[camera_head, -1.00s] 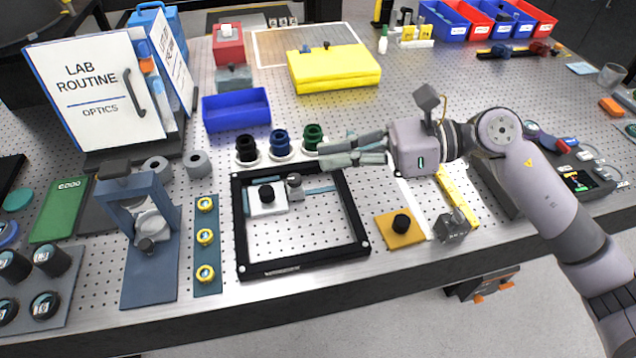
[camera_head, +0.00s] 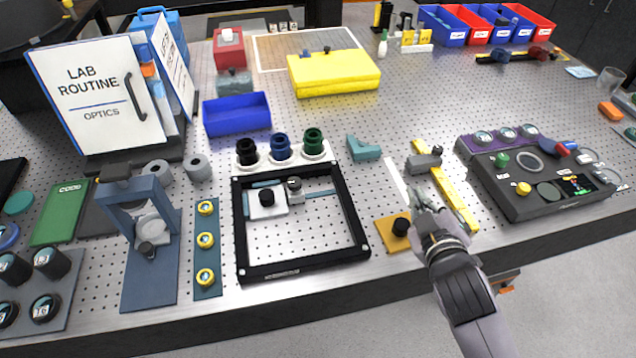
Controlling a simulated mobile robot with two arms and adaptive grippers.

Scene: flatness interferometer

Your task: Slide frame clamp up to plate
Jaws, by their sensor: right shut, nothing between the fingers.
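The black square frame (camera_head: 360,222) lies on the perforated table, left of my right gripper. Inside its upper left is a white plate (camera_head: 263,212) with a black knob. A small grey clamp with a round knob (camera_head: 294,186) sits close to the plate's right side, on a blue bar; I cannot tell whether they touch. My right gripper (camera_head: 420,192) is shut and empty, outside the frame, beside a yellow rail (camera_head: 455,199). A grey block (camera_head: 424,161) is at the rail's upper end, just beyond the fingers. My left gripper is not in view.
An orange plate (camera_head: 388,241) with a black knob lies left of my right wrist. A teal angled block (camera_head: 363,149) stands behind the frame's right corner. Black, blue and green knobs (camera_head: 281,147) line the frame's far side. A dark control box (camera_head: 530,190) is at right.

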